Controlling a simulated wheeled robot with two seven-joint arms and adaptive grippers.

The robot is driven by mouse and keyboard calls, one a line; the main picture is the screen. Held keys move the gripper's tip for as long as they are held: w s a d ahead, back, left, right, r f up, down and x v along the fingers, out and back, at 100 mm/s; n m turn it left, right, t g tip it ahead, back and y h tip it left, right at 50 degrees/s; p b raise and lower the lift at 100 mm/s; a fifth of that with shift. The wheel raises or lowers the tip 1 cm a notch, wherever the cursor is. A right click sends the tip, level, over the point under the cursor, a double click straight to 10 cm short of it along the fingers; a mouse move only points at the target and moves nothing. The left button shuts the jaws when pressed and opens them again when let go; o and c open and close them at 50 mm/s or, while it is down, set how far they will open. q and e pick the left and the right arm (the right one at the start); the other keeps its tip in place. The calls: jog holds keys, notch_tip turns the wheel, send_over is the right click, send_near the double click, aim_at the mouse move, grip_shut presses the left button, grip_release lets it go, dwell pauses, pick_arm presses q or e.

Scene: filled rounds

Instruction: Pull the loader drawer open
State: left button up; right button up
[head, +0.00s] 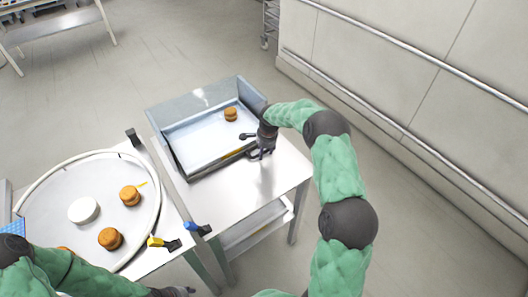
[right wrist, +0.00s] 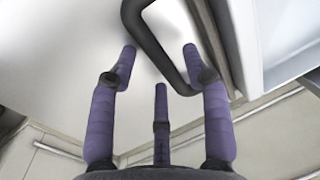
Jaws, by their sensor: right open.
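The loader drawer appears to be the grey open-topped metal box (head: 178,158) on the right-hand table, with a brown filled round (head: 230,115) inside at the back. My right gripper (head: 257,147) is at its right front side, fingers spread. In the right wrist view, a dark bar handle (right wrist: 160,48) passes between the spread purple fingers of my right gripper (right wrist: 160,65); the fingers are not closed on it, and I cannot tell whether they touch it. My left gripper (head: 175,292) is cut off at the bottom edge of the head view.
On the left, a round rimmed tray (head: 60,192) holds several brown rounds (head: 130,195) and a white disc (head: 83,210). Yellow (head: 163,243) and blue (head: 198,229) handles stick out at the table edge. Bare tabletop (head: 250,185) lies in front of the drawer. A railed wall (head: 420,80) stands right.

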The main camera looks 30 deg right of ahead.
aim_at(289, 184)
grip_shut()
jog(key=s, duration=0.6)
jog(key=s+d, duration=0.1)
jog(key=s, duration=1)
jog(key=shift+s+d, duration=0.15)
jog(key=shift+s, duration=0.2)
grip_release()
notch_tip(289, 184, up, 12)
jog(key=s, duration=0.2)
jog(key=shift+f, duration=0.15)
jog(key=shift+d, duration=0.1)
